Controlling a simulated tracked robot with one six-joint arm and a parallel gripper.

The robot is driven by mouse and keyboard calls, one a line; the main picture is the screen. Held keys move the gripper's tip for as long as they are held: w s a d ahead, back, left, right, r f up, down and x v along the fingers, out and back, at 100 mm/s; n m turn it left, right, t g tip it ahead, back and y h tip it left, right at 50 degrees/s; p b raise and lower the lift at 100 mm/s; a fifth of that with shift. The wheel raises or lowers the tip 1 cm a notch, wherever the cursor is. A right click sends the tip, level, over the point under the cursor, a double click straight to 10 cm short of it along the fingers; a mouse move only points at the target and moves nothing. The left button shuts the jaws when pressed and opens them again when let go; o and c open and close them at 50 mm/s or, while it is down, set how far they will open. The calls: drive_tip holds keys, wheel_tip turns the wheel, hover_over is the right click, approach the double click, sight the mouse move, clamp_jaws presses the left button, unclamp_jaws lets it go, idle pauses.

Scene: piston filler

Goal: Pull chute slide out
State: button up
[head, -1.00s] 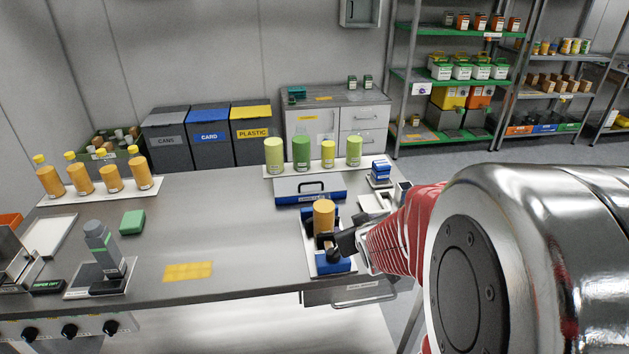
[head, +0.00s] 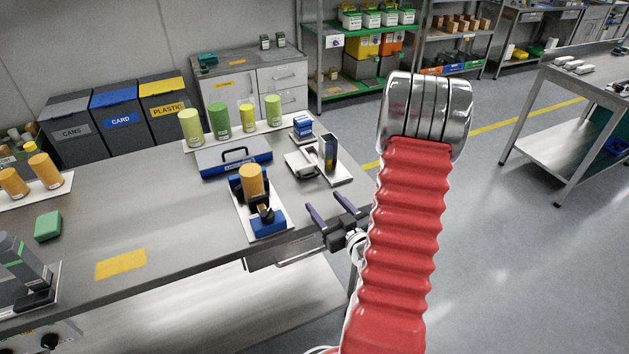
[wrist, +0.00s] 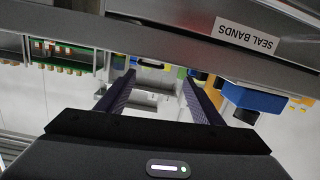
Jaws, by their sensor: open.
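What looks like the chute is an upright grey, dark-faced piece (head: 328,152) on a white base plate (head: 334,178) at the table's right end. A pale handle-like part (head: 309,158) sits at its left; I cannot tell for certain that it is the slide. My gripper (head: 330,207) is open and empty off the table's front right edge, nearer the camera than the chute and apart from it. In the wrist view my gripper (wrist: 159,76) has its two dark fingers spread, with blurred pale shapes beyond them.
A blue fixture holding an orange-brown cylinder (head: 251,180) stands left of my gripper. A drawer labelled SEAL BANDS (wrist: 246,35) is close in the wrist view. Green cylinders (head: 219,120) and a small blue stack (head: 302,126) stand behind.

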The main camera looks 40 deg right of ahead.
sight(314, 188)
drive_tip(key=shift+s+d+f+m+t+h, duration=0.2)
drive_tip(key=shift+s+m+t, duration=0.15)
drive_tip(key=shift+s, duration=0.4)
drive_tip(key=shift+s+d+f+m+t+h, duration=0.15)
drive_tip(key=shift+s+m+t+h, duration=0.15)
drive_tip(key=shift+s, duration=0.45)
drive_tip(key=x, duration=1.4)
